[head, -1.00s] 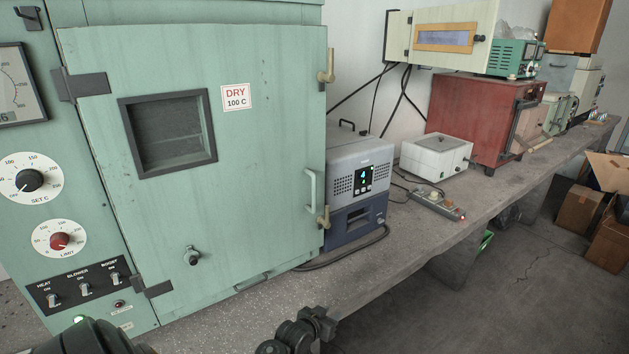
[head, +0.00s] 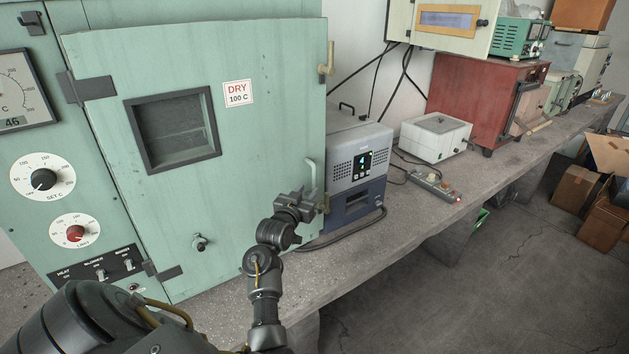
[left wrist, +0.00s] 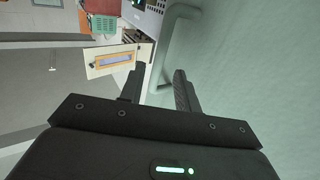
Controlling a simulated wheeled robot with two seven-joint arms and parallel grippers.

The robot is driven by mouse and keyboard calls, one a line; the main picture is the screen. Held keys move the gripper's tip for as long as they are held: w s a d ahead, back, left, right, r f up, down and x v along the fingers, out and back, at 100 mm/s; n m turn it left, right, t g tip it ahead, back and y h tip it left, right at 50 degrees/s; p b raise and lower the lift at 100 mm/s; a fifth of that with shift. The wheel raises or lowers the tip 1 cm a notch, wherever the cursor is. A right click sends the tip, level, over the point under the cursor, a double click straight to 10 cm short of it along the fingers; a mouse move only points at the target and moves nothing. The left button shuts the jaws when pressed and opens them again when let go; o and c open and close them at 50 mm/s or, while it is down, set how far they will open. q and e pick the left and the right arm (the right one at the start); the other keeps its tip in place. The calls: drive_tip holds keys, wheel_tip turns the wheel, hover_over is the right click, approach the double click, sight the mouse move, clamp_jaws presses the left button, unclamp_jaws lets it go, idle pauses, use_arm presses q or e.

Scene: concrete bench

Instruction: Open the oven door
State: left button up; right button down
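The oven is a large pale green cabinet on the left of the head view. Its door (head: 240,150) looks closed, with a small dark window, a "DRY 100 C" label and hinges on its left. A pale upright bar handle (head: 313,176) is near the door's right edge; the handle also shows in the left wrist view (left wrist: 168,48). My left gripper (head: 308,203) is at the handle's lower end. In the left wrist view its fingers (left wrist: 158,88) are apart, with the handle's bar between or just beyond their tips. Contact cannot be told. My right gripper is out of view.
Tan latches (head: 327,62) sit at the door's right edge. A grey-blue device (head: 358,165) stands close right of the oven, with a white box (head: 435,138), a power strip (head: 432,186) and a red oven (head: 480,100) beyond. Open floor lies right of the bench.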

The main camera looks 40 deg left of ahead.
sight(313, 184)
use_arm(q)
drive_tip(key=shift+p+x, duration=0.7)
drive_tip(key=shift+x, duration=2.4)
clamp_jaws()
